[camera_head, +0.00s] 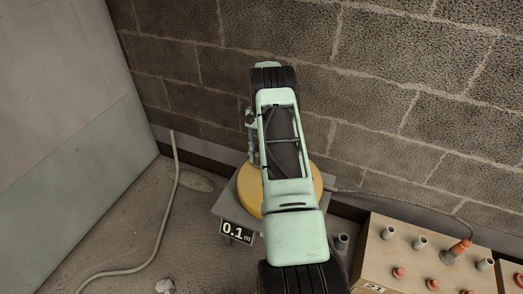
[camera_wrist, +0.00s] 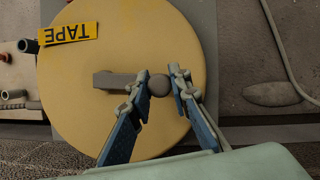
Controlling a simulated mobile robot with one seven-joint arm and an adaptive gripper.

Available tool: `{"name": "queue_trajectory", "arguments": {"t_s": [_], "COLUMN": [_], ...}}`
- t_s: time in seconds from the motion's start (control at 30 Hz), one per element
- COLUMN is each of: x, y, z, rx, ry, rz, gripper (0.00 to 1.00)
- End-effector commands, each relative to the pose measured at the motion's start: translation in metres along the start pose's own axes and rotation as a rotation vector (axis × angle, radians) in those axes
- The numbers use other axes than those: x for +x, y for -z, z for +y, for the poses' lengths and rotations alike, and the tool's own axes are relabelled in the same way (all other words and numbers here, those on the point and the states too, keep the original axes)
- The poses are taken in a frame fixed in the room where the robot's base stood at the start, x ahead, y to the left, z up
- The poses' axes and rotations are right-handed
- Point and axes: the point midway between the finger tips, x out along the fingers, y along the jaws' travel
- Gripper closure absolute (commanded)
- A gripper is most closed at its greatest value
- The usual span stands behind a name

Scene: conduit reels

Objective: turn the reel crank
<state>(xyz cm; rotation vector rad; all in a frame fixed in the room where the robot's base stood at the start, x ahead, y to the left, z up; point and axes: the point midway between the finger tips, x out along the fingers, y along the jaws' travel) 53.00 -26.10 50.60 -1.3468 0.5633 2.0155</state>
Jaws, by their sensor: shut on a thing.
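The reel is a yellow disc (camera_wrist: 85,110) with an upside-down "TAPE" label (camera_wrist: 68,33) in the wrist view. A grey crank bar (camera_wrist: 114,80) lies across its face and ends in a round grey knob (camera_wrist: 159,86). My gripper (camera_wrist: 163,88) has its two blue fingers on either side of the knob and is shut on it. In the head view the reel (camera_head: 249,191) shows on both sides of my arm, which hides its middle and the crank.
A "0.1 m" sign (camera_head: 237,232) is at the reel stand's front. A beige box (camera_head: 377,248) with several pegs and stubs stands at lower right, joined by a thin conduit (camera_head: 400,200). A pale hose (camera_head: 167,210) lies on the left floor. A block wall (camera_head: 400,90) closes the back.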

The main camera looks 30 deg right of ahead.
Motion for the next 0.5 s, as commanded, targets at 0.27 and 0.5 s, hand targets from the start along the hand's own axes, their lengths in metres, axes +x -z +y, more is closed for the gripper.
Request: {"name": "queue_trajectory", "arguments": {"t_s": [0.27,0.5], "x": [0.006,0.01], "y": [-0.018,-0.025], "z": [-0.005,-0.005], "rx": [-0.17,-0.247], "ry": [-0.068,-0.1], "rz": [-0.004,-0.004], "gripper": [1.0,1.0]}}
